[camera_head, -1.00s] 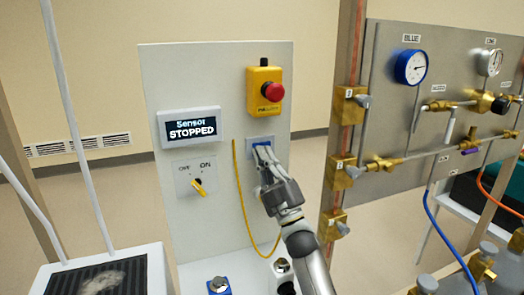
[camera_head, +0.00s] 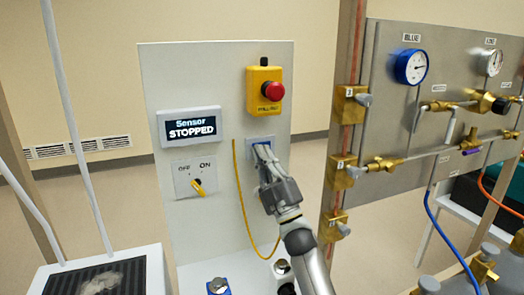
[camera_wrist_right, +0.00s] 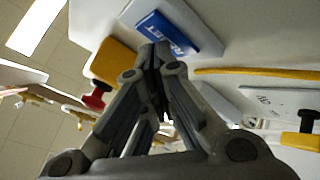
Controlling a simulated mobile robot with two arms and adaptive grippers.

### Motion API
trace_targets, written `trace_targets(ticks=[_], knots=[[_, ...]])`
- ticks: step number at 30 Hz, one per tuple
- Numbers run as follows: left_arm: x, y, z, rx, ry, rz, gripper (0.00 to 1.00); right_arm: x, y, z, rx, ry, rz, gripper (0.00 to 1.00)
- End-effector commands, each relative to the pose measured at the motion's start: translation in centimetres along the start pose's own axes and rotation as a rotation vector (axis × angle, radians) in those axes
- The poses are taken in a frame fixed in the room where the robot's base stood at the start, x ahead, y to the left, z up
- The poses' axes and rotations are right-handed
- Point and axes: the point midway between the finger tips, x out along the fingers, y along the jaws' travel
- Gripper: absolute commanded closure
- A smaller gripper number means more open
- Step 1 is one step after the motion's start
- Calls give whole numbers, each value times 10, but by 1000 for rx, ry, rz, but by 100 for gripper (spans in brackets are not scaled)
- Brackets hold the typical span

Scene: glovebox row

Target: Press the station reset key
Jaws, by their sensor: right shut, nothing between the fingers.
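The station reset key (camera_head: 262,141) is a small blue key on a pale plate on the grey upright panel, below the yellow stop box. In the right wrist view the blue key (camera_wrist_right: 172,34) shows large, with part of its white lettering visible. My right gripper (camera_head: 262,150) is shut and empty, its fingertips at the key and hiding part of it. In the wrist view the fingertips (camera_wrist_right: 154,52) overlap the key's near edge; I cannot tell whether they touch or press it. My left gripper is not in view.
A red mushroom button (camera_head: 273,91) on its yellow box is above the key. A yellow OFF/ON rotary switch (camera_head: 198,187) is at lower left, and a yellow cable (camera_head: 240,200) hangs beside my arm. A brass-valved post (camera_head: 345,130) stands close to the right.

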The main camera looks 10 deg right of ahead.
Motion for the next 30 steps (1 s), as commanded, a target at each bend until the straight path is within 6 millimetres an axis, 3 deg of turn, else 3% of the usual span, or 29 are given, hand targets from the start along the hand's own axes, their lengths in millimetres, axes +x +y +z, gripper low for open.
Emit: trace_targets(ticks=[30], knots=[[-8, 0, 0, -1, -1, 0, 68, -10, 7, -7, 0, 0, 0, 100]])
